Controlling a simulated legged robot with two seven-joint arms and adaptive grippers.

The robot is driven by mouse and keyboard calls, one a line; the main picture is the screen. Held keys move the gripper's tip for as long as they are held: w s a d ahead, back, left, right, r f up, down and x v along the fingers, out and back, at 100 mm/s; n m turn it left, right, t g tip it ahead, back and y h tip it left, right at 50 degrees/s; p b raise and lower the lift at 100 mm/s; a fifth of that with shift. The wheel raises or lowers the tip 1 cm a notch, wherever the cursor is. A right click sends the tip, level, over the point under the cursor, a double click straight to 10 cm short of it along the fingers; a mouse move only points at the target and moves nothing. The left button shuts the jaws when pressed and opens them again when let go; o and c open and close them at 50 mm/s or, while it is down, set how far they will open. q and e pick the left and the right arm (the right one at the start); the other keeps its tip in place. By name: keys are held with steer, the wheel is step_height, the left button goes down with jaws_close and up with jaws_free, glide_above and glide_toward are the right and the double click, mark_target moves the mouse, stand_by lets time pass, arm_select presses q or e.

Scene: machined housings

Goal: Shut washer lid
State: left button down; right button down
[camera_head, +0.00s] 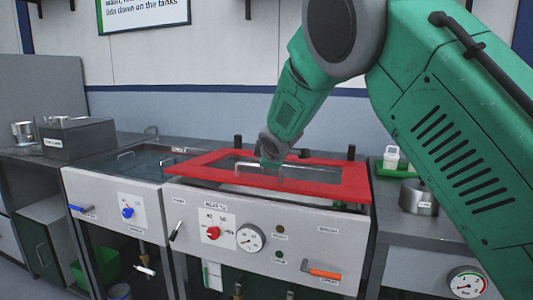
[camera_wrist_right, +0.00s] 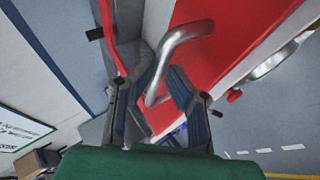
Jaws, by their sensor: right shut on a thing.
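The red-framed washer lid (camera_head: 342,190) lies nearly flat over the right-hand tank of the washer (camera_head: 335,233) in the head view. A narrow dark gap shows under its front edge, and I cannot tell whether it touches the rim. Its metal bar handle (camera_head: 305,168) runs across the middle. My right gripper (camera_head: 270,160) is at the handle, coming down from above. In the wrist view, the fingers of the right gripper (camera_wrist_right: 160,88) are closed around the bent metal handle (camera_wrist_right: 187,36), with the red lid (camera_wrist_right: 228,45) behind it. My left gripper is out of view.
An open tank (camera_head: 140,160) with liquid adjoins on the left. A grey box (camera_head: 78,138) and metal cup stand farther left. On the right are a green tray (camera_head: 390,169) with a white bottle and a metal pot (camera_head: 416,198). Knobs, a gauge and an orange handle line the washer front.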

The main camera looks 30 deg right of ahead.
mark_target(268, 184)
steer(key=f, duration=0.1)
steer(key=f+b, duration=0.1)
steer(key=f, duration=0.2)
steer(key=shift+s+a+f, duration=0.1)
steer(key=shift+s+f, duration=0.15)
steer(key=shift+s, duration=0.15)
steer(key=shift+s+a+f+b, duration=0.25)
steer(key=shift+f+b, duration=0.15)
steer(key=shift+f, duration=0.25)
steer(key=c, duration=1.6)
jaws_free()
steer(key=shift+o, duration=0.2)
steer(key=shift+w+a, duration=0.1)
steer(key=shift+w, duration=0.1)
